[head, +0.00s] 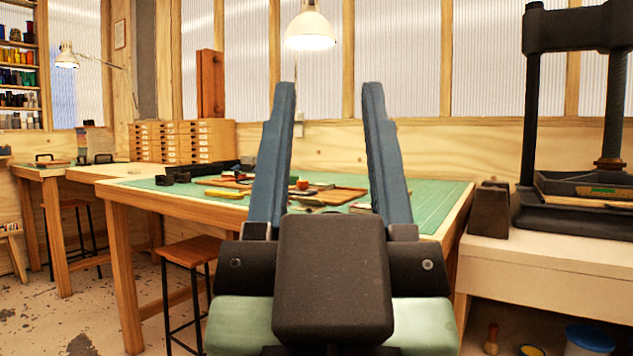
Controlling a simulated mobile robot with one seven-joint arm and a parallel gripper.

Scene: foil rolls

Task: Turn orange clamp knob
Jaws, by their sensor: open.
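My gripper (330,90) fills the middle foreground of the head view. Its two blue-grey fingers stand upright and wide apart, with nothing between them but the view of the room. A small orange round thing (302,184) shows on the green-topped workbench, just right of the left finger and well beyond the gripper. It may be the clamp knob, but it is too small to tell. Any clamp under it cannot be made out. My gripper is apart from it.
The workbench's green mat (432,205) holds wooden boards (340,193) and small tools. A wooden stool (192,251) stands at its front left. A black press (575,110) and a dark block (489,208) sit on a pale bench at right. A lamp (310,28) hangs above.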

